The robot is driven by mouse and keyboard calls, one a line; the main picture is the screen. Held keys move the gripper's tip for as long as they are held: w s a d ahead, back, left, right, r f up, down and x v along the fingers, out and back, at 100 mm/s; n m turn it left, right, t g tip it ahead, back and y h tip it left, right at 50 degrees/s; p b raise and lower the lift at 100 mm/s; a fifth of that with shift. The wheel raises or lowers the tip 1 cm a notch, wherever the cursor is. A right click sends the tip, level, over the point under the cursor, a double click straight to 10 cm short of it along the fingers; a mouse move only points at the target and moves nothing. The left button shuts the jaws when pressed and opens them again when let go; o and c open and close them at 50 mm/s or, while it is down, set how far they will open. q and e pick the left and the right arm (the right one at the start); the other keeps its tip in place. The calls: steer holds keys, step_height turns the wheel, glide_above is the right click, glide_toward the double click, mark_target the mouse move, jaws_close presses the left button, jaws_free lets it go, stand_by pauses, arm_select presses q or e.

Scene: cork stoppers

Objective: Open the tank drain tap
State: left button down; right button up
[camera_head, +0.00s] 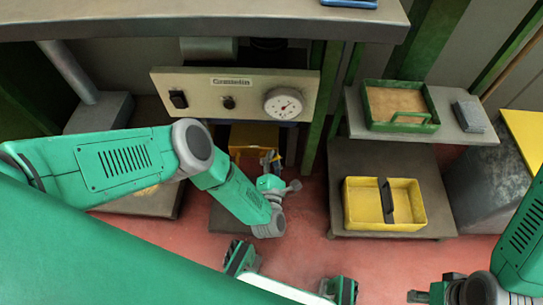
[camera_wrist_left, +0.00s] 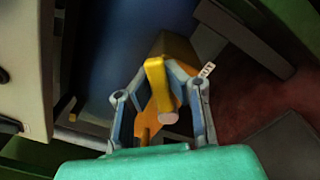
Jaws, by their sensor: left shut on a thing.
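The tap's yellow lever (camera_wrist_left: 156,84) shows in the left wrist view, between the two fingers of my left gripper (camera_wrist_left: 158,70). The gripper is shut on the lever, and the lever's round end points back toward the wrist. An orange part behind the lever is partly covered by the fingers. In the head view my left gripper (camera_head: 271,162) reaches below the gauge panel, and the lever is too small to make out there. My right gripper (camera_head: 437,292) is at the bottom right, away from the tap, and its fingers are too unclear to judge.
A panel (camera_head: 200,84) with a round gauge (camera_head: 284,104) hangs above the left gripper, under a grey bench (camera_head: 200,16). A yellow tray (camera_head: 413,223) and a green tray (camera_head: 433,126) stand to the right. Red floor (camera_head: 310,235) is clear between.

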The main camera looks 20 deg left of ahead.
arm_select(q)
steer(key=shift+s+f, duration=0.25)
steer(key=c, duration=1.5)
jaws_free()
steer(key=shift+c, duration=0.2)
steer(key=shift+w, duration=0.1)
steer(key=shift+r, duration=0.1)
steer(key=v, duration=0.7)
steer(key=shift+s, duration=0.3)
steer(key=shift+d, duration=0.1)
